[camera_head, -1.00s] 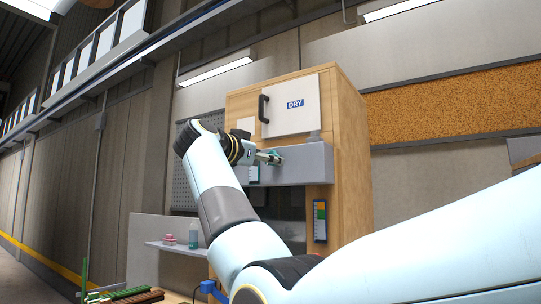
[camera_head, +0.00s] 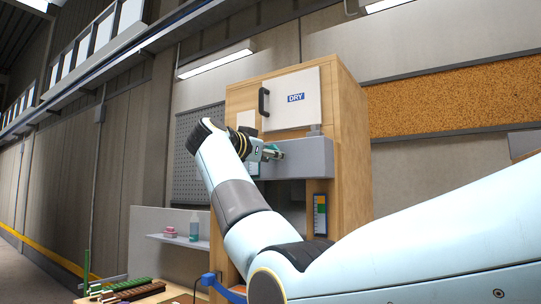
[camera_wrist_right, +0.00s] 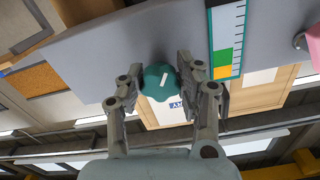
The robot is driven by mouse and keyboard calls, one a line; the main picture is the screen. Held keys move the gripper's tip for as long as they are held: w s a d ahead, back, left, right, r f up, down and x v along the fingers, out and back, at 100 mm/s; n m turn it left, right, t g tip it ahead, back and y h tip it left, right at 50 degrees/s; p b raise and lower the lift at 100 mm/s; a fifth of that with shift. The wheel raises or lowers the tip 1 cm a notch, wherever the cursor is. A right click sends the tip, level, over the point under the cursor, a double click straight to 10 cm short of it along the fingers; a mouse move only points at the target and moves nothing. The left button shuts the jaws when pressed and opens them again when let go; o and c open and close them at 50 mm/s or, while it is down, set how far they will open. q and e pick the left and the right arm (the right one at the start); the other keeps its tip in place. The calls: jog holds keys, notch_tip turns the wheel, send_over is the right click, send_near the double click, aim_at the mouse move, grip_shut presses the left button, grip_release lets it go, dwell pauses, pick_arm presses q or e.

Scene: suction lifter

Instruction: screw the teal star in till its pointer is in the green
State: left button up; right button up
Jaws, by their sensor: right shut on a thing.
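The white mark slants up to the right. A teal-edged scale (camera_wrist_right: 228,40) with ticks, a green block and an orange block is to the right of the star. In the head view, my right gripper (camera_head: 272,152) is at the front of the grey housing (camera_head: 308,158), and the star is mostly hidden. My left gripper is not in view.
The housing is on a wooden cabinet (camera_head: 348,130) with a white door marked DRY (camera_head: 296,97) above it. A coloured card (camera_head: 320,214) hangs below.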

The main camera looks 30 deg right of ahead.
jog(key=shift+m, duration=0.4)
